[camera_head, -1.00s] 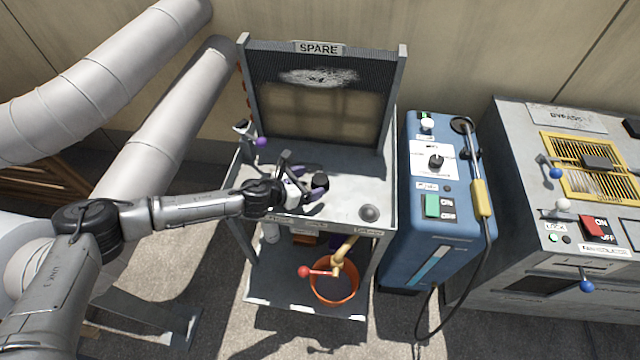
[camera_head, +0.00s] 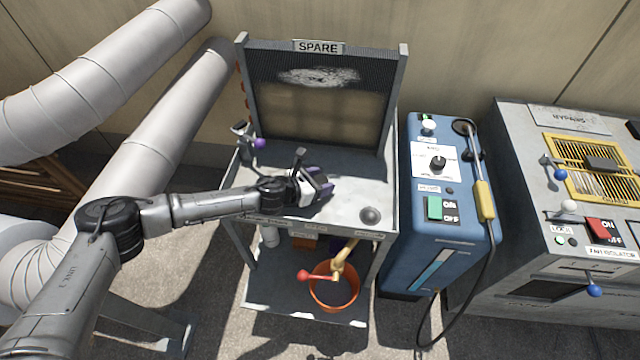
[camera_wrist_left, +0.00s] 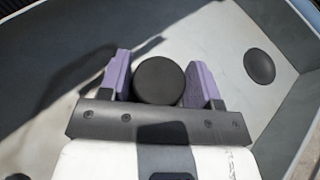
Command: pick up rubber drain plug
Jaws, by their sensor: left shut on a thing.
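The rubber drain plug, a black round piece, sits between the purple fingers of my left gripper (camera_wrist_left: 160,80) in the left wrist view. The plug's flat dark top (camera_wrist_left: 158,79) faces that camera. In the head view my left gripper (camera_head: 322,190) is over the middle of the grey cart's top tray (camera_head: 345,180), and it hides the plug. The gripper is shut on the plug. I cannot tell whether the plug still touches the tray. My right gripper is in neither view.
The SPARE-labelled panel (camera_head: 318,100) stands behind. An orange bucket (camera_head: 334,286) is on the lower shelf. A blue cabinet (camera_head: 437,235) stands right.

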